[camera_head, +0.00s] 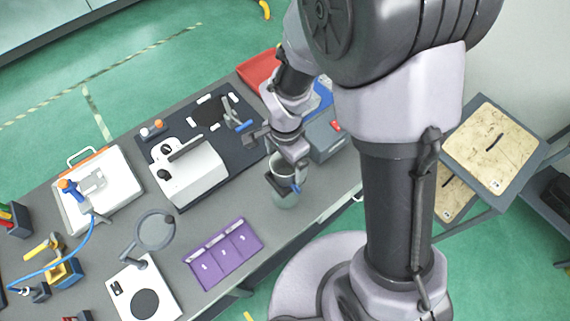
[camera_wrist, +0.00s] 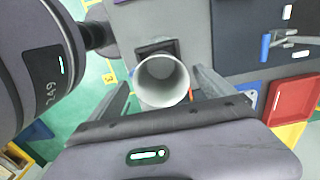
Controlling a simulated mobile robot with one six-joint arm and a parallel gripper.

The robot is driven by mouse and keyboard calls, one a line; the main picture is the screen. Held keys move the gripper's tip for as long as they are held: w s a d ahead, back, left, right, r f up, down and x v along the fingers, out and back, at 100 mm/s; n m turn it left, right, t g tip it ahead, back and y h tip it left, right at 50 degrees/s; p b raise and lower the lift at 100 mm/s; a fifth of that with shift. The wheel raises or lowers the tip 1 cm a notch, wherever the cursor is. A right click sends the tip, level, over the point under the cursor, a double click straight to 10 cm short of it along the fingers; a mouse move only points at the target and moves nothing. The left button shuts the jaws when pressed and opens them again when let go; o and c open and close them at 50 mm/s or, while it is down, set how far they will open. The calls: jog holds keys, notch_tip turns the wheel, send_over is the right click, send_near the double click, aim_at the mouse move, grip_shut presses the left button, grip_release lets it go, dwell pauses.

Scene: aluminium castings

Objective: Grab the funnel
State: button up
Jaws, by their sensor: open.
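The funnel (camera_wrist: 177,99) is a pale grey, round, open-mouthed piece seen from above in the middle of the wrist view. In the head view it is the grey-green round piece (camera_head: 283,163) near the bench's front edge, partly hidden by my wrist. A dark square holder (camera_wrist: 158,46) shows beside the funnel's rim. My gripper (camera_wrist: 163,82) is open, with one finger on each side of the funnel; a gap shows on both sides. In the head view my gripper (camera_head: 295,172) is at the funnel, its fingers small and partly hidden. Contact cannot be told.
A grey box (camera_head: 325,138) and a red tray (camera_head: 258,70) are near my wrist. A white machine (camera_head: 190,172) on a dark mat and a purple numbered tray (camera_head: 223,253) stand to the left. Bare grey bench lies between funnel and purple tray.

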jog(key=shift+w+f, duration=0.15)
jog(key=shift+f, duration=0.6)
jog(key=shift+r, duration=0.1)
jog(key=shift+c, duration=0.6)
jog(key=c, duration=1.4)
jog(key=shift+r, duration=0.1)
